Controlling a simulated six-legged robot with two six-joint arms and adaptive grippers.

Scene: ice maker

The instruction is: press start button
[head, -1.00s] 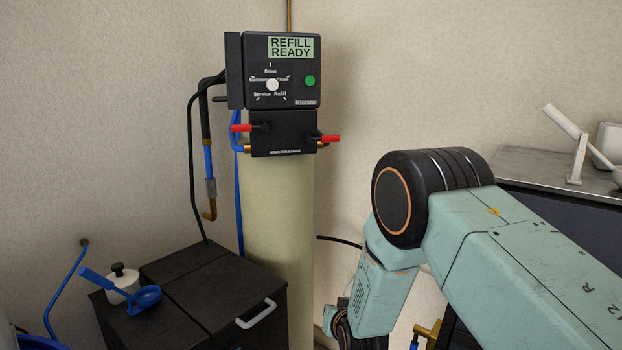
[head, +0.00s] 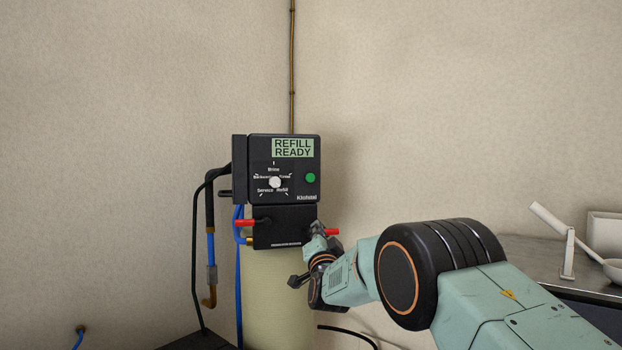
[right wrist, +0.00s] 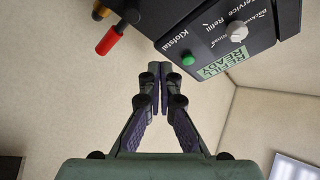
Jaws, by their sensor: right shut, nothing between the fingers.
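The black control box (head: 250,190) carries a green button (head: 310,177) at its right side, a white dial knob (head: 274,182) and a green display (head: 293,148) reading "REFILL READY". My right gripper (head: 319,229) is below the green button, in front of the lower black block near its right red handle. In the right wrist view its fingers (right wrist: 161,66) are shut with nothing between them. The green button (right wrist: 188,58) shows there just right of the fingertips, with a visible gap in the picture. My left gripper is not in view.
The lower black block (head: 283,232) has a left red handle (head: 246,222) and a right red handle (head: 333,232), which also shows in the right wrist view (right wrist: 108,42). A tan cylinder (head: 275,285) stands below. Blue and black hoses hang at left. A metal counter (head: 535,262) stands at right.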

